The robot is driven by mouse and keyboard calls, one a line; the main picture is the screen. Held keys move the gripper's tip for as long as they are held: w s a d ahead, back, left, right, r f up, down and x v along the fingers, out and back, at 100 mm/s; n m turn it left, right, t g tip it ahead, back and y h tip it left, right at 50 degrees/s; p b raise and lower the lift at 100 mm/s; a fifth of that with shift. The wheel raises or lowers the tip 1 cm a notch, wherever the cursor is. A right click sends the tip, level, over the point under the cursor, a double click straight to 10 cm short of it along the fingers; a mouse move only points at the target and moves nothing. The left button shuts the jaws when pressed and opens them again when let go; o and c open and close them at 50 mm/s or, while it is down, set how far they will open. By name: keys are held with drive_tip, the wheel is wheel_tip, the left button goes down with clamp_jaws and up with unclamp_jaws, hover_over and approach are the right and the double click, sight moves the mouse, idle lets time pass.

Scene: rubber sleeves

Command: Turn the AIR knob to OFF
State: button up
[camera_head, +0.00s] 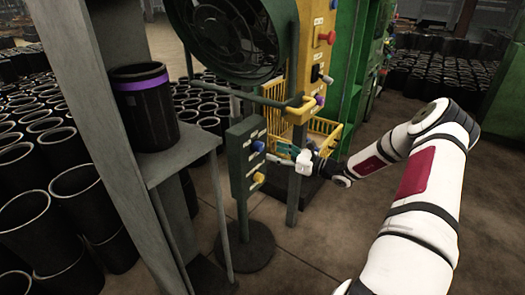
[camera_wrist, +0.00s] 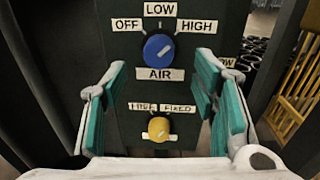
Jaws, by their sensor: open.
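The AIR knob (camera_wrist: 157,48) is a round blue knob on a dark green control panel (camera_wrist: 208,32). In the wrist view it has OFF at its upper left, LOW above, HIGH at its upper right and AIR below. The knob also shows in the head view (camera_head: 259,146). My gripper (camera_wrist: 162,66) is open, with teal pads on either side of the panel's middle. The blue knob lies ahead between the fingertips, and nothing is held. In the head view my gripper (camera_head: 284,152) is just right of the panel.
A yellow knob (camera_wrist: 159,129) with a label partly reading FIXED sits below the blue one. A yellow rail (camera_head: 283,102) and basket (camera_head: 322,130) stand behind my gripper. A shelf (camera_head: 185,155) with a black sleeve (camera_head: 145,115) is at left. Open floor lies front right.

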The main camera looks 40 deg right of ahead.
sight(262, 148)
drive_tip(key=b+x, duration=0.1)
drive_tip(key=x, duration=0.5)
drive_tip(key=shift+w, duration=0.15)
drive_tip(key=c, duration=1.2)
